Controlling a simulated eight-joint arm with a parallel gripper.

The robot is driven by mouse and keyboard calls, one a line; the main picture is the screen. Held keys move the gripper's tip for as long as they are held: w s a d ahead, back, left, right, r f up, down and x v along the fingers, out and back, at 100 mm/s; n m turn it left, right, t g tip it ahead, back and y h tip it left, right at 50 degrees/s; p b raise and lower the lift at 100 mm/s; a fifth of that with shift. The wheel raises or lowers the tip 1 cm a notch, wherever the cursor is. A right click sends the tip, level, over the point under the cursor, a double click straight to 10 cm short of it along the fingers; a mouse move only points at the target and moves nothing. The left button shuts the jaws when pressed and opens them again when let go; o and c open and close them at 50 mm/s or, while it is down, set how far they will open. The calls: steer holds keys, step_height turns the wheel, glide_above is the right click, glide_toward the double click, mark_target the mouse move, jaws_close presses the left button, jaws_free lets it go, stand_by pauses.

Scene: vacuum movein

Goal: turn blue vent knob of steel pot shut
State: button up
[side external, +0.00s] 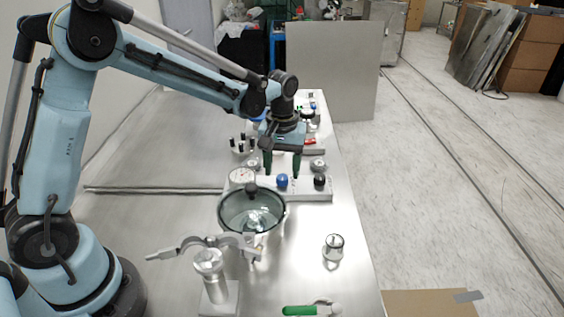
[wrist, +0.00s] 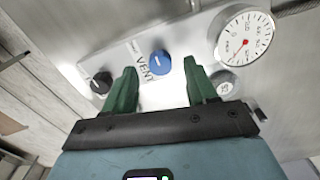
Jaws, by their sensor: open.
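The blue vent knob (wrist: 160,64) is on a pale panel, beside the printed word VENT. It also shows in the side external view (side external: 282,181). My gripper (wrist: 163,78) has two green fingers, set apart with nothing between them. In the wrist view the knob lies between the finger directions, just beyond the tips. In the side view my gripper (side external: 283,174) hangs over the panel close to the blue knob; I cannot tell whether it touches. The steel pot (side external: 225,215) stands in front of the panel, with a clear lid or glassy inside.
A black knob (wrist: 101,83) is on the same panel (wrist: 125,70). A round gauge (wrist: 244,42) sits at the other side. In the side view, a metal clamp stand (side external: 212,265), a small steel weight-like piece (side external: 333,247) and a green-handled tool (side external: 305,310) are nearer the camera.

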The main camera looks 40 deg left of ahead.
mark_target(281, 178)
step_height(281, 178, up, 10)
stand_by(0.5)
steer(key=shift+r, duration=0.1)
steer(key=s+m+t, duration=0.2)
steer(key=s, duration=0.2)
steer(key=s+m+t, duration=0.2)
steer(key=s, duration=0.3)
steer(key=s+m+t, duration=0.2)
steer(key=s, duration=0.3)
steer(key=shift+a+f+t, duration=0.25)
steer(key=shift+a+t, duration=0.05)
steer(key=shift+a, duration=0.1)
steer(key=shift+s+f+m+t, duration=0.3)
steer(key=shift+s+f+m, duration=0.1)
steer(key=shift+s+m, duration=0.1)
steer(key=shift+w+r, duration=0.1)
steer(key=shift+c, duration=0.2)
